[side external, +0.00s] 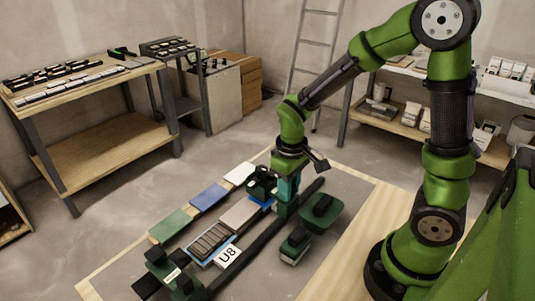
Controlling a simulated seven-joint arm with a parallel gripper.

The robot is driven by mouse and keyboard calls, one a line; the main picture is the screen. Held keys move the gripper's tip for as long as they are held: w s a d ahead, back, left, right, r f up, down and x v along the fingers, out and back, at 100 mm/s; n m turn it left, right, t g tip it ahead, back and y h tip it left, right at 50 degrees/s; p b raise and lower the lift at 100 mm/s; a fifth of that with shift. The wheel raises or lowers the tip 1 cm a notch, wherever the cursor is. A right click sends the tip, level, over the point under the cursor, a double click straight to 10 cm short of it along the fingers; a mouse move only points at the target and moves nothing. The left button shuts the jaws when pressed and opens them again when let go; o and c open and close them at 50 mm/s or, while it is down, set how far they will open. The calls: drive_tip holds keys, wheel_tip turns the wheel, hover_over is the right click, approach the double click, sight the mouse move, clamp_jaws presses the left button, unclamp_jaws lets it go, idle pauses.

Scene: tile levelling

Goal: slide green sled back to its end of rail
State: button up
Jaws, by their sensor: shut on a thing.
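The green sled (284,208) sits on the dark rail (249,247), towards its far part. The rail runs from the lower left to the upper right beside a row of tiles. My gripper (287,186) points down at the sled and is shut on its upright part. The fingertips are small and partly hidden. A black part joined to the sled's side (262,184) reaches over the tile row.
Green (170,226), blue (209,196) and white (239,173) tiles lie left of the rail.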

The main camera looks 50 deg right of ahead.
drive_tip(key=shift+w+d, duration=0.1)
drive_tip(key=shift+d, duration=6.45)
drive_tip(key=o, duration=0.9)
drive_tip(key=shift+c, duration=0.2)
wheel_tip(320, 180, up, 7)
drive_tip(key=s+a+r+m+t, duration=0.1)
drive_tip(key=s+a+r+t, duration=0.1)
drive_tip(key=a, duration=0.3)
drive_tip(key=s+a+r+m+t+y, duration=0.1)
drive_tip(key=s+a+r+t, duration=0.1)
drive_tip(key=a, duration=0.4)
drive_tip(key=s+a+r+m+t+y, duration=0.1)
drive_tip(key=s+a+r+m+t, duration=0.1)
drive_tip(key=a+r, duration=0.4)
drive_tip(key=shift+s+t, duration=0.6)
drive_tip(key=shift+s, duration=0.2)
